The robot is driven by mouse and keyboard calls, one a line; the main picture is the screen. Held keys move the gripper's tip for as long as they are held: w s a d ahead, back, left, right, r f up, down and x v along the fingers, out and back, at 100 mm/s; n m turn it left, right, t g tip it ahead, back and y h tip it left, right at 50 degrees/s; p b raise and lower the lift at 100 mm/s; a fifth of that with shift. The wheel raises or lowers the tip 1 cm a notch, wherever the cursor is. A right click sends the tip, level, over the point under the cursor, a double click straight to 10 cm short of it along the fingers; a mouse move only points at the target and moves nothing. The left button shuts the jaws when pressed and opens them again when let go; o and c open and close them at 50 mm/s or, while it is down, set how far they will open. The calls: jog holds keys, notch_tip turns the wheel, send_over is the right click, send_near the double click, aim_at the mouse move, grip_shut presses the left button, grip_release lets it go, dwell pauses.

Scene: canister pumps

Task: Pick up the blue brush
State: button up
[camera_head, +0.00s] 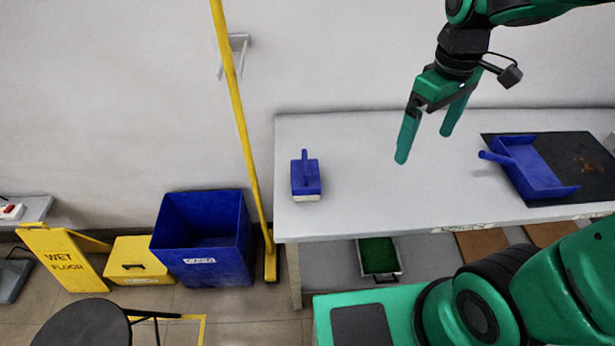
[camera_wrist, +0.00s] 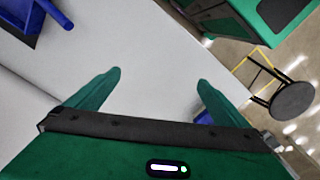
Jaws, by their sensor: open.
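The blue brush (camera_head: 306,179) is a small block with an upright handle and pale bristles at its lower edge. It sits near the left end of the white table (camera_head: 375,215). My gripper (camera_head: 425,148) is open and empty above the table, to the right of the brush and well apart from it. In the wrist view my gripper (camera_wrist: 160,80) shows two green fingers spread over bare white tabletop.
A blue dustpan (camera_head: 535,170) lies on a dark mat (camera_head: 590,160) at the table's right. A yellow pole (camera_head: 243,115) leans by the table's left edge, beside a blue bin (camera_head: 205,240). The tabletop between brush and dustpan is clear. A black stool (camera_wrist: 292,100) stands on the floor.

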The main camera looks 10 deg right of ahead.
jog(key=w+a+f+n, duration=0.2)
jog(key=w+a+n, duration=0.25)
jog(key=a, duration=0.55)
jog(key=n, duration=0.7)
send_over(307, 161)
jog(key=f, duration=0.2)
jog(key=shift+n, duration=0.25)
notch_tip(307, 161, down, 5)
jog(key=shift+r, duration=0.1)
jog(key=shift+s+a+f, duration=0.1)
jog(key=shift+a+f, duration=0.05)
jog(key=shift+f, duration=1.4)
jog(key=shift+a+f, duration=0.1)
jog(key=shift+f, duration=1.45)
jog(key=c, duration=1.2)
